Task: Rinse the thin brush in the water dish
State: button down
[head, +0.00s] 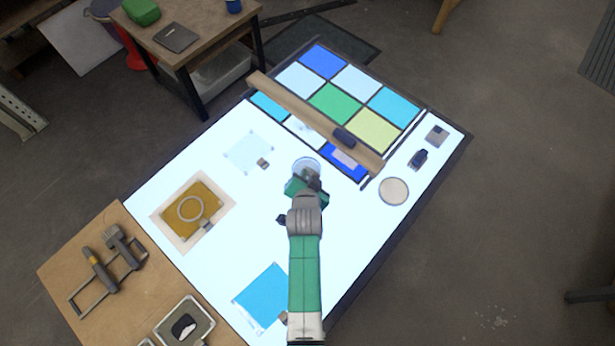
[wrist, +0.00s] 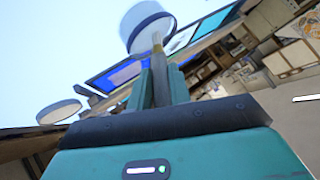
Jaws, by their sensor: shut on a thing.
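My gripper (wrist: 160,85) is shut on the thin brush (wrist: 158,62), which points away from the fingers in the wrist view. The brush's tip overlaps the water dish (wrist: 149,30), a round clear dish with a blue-grey rim. I cannot tell whether the tip is in the water or only in front of the dish. In the head view the dish (head: 306,162) stands on the bright light table, and my gripper (head: 308,181) is right at its near edge, hiding part of it. The brush cannot be made out clearly in the head view.
A wooden bar (head: 300,108) crosses the coloured glass panel (head: 335,104) behind the dish. A pale round disc (head: 393,191) lies to the right. An amber pane (head: 193,208) lies left, a blue sheet (head: 262,297) nearer. Two tools rest on a wire rack (head: 92,290).

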jog(key=shift+w+d, duration=0.2)
jog(key=shift+d, duration=0.3)
jog(key=shift+s+a, duration=0.25)
jog(key=shift+a, duration=0.45)
dwell(0.4)
jog(key=shift+d, duration=0.15)
jog(key=shift+w+d, duration=0.25)
jog(key=shift+d, duration=0.3)
jog(key=shift+s+a, duration=0.1)
jog(key=shift+a, duration=0.25)
